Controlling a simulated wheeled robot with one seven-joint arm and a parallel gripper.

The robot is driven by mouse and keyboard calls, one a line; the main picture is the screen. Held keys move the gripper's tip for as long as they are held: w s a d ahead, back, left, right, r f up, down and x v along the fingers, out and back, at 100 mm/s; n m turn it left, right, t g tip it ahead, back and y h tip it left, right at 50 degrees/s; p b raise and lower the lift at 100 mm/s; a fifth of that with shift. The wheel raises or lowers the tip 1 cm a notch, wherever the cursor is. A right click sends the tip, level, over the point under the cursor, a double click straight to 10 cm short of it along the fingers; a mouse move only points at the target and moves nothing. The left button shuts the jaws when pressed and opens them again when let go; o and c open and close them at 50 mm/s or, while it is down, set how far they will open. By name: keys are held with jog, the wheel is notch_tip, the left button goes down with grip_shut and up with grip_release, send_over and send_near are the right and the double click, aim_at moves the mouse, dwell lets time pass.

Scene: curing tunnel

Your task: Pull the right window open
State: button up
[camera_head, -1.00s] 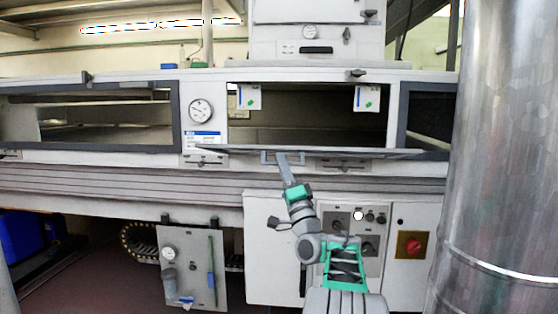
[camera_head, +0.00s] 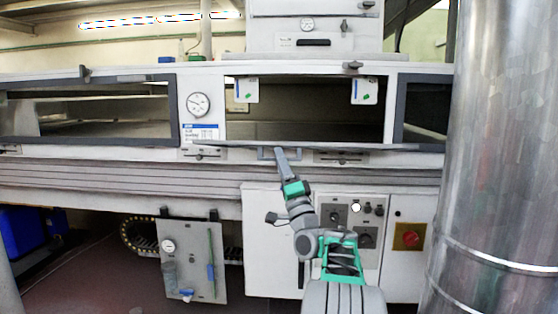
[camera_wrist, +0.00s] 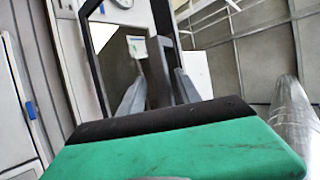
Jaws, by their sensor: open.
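The right window (camera_head: 345,147) is swung down and out from the middle opening (camera_head: 300,130). Its pane is seen almost edge-on, about level, along the bottom of that opening. Its grey handle (camera_head: 264,154) hangs at the pane's near edge. My gripper (camera_head: 281,152) is at the handle, reaching up from below. In the wrist view, the open fingers (camera_wrist: 158,92) stand on either side of a grey bar that looks like the handle (camera_wrist: 158,70). Contact cannot be told. The dark window frame (camera_wrist: 97,65) rises behind on the left.
A closed dark-framed window (camera_head: 90,112) is at left, another (camera_head: 425,108) at right. A big metal pipe (camera_head: 500,170) stands at right. Below are a control panel (camera_head: 352,235) with a red switch (camera_head: 409,237) and a hanging gauge board (camera_head: 195,260).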

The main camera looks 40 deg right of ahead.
jog(key=b+v, duration=0.1)
jog(key=v, duration=0.6)
jog(key=shift+s+f, duration=0.2)
jog(key=shift+s, duration=0.15)
jog(key=shift+a, duration=0.15)
